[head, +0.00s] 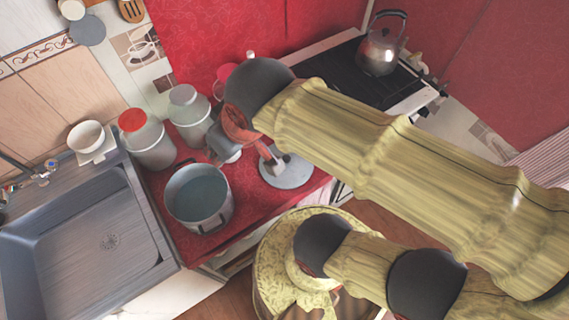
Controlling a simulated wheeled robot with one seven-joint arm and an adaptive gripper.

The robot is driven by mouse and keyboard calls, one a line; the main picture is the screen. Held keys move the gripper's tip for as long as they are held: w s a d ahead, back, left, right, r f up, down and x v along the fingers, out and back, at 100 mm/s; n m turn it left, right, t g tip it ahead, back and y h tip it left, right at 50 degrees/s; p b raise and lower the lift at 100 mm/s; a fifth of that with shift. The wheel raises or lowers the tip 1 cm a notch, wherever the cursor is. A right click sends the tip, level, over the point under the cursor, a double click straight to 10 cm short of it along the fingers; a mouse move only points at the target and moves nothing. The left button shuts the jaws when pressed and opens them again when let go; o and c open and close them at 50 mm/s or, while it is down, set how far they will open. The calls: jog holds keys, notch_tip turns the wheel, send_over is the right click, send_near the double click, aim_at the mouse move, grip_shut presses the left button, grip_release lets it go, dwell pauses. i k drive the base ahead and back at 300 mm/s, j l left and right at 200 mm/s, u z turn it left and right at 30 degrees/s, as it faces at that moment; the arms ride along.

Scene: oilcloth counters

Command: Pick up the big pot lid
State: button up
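The big pot lid (288,176) is a round, light grey disc on the red oilcloth counter, right of the pot and close to the counter's front edge. A small raised handle shows near its middle. My gripper (247,156) is just left of and above the lid, with orange-red and dark grey parts. Its fingers look spread apart with nothing between them. I cannot tell whether one touches the lid's handle. The big open metal pot (199,213) stands to the left, with no lid on it. My arm covers the counter behind the lid.
Two jars, one with a red lid (146,148) and one with a grey lid (190,122), stand behind the pot. A sink (85,225) lies at left. A kettle (380,52) sits on the stove at the back right. A patterned round seat (275,255) is below the counter edge.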

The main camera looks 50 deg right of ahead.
aim_at(299, 170)
jog(key=k+z, duration=0.1)
jog(key=z, duration=1.5)
